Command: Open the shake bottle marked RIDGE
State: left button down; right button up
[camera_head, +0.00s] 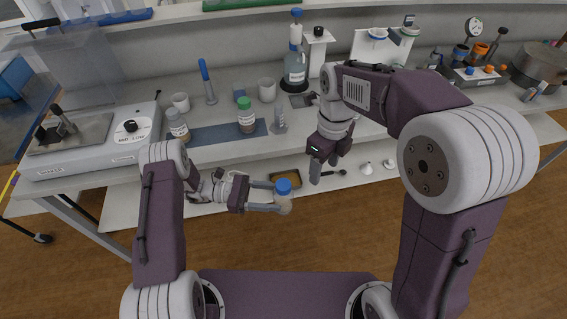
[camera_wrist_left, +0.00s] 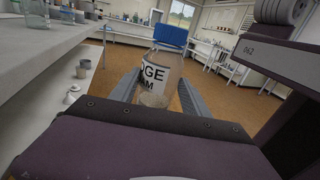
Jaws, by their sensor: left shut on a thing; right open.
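The shake bottle (camera_head: 283,203) is clear, with a blue cap (camera_head: 283,186) on its top. My left gripper (camera_head: 268,197) is shut around it and holds it off the bench, in front of its edge. In the left wrist view the bottle (camera_wrist_left: 153,82) stands between the two fingers of my left gripper (camera_wrist_left: 156,97). Its white label shows "GE" and, below, an "M"; the rest is hidden. The blue cap (camera_wrist_left: 170,37) is on it there too. My right gripper (camera_head: 321,165) is open and empty, pointing down, right of and above the bottle in the picture.
A green-capped bottle (camera_head: 246,115) stands on a dark mat (camera_head: 205,135) on the bench.

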jog(key=n, duration=0.1)
send_near(283, 184)
jog(key=w+d, duration=0.1)
jog(key=d, duration=0.2)
jog(key=a, duration=0.1)
jog(key=s+a+f+n, duration=0.1)
jog(key=a, duration=0.1)
jog(key=shift+s, duration=0.2)
notch_tip(283, 184, down, 8)
jog(key=shift+f, duration=0.1)
grip_shut()
jog(key=n, duration=0.6)
jog(key=shift+w+n, duration=0.1)
jog(key=shift+n, duration=0.3)
jog(key=n, duration=0.9)
jog(key=shift+n, duration=0.4)
jog(key=n, duration=0.6)
jog(key=shift+r, duration=0.2)
jog(key=n, duration=1.3)
jog(key=shift+n, duration=0.4)
jog(key=n, duration=1)
jog(key=shift+a, duration=0.1)
jog(key=n, duration=0.2)
jog(key=shift+n, duration=0.4)
jog(key=n, duration=0.5)
jog(key=shift+r, duration=0.1)
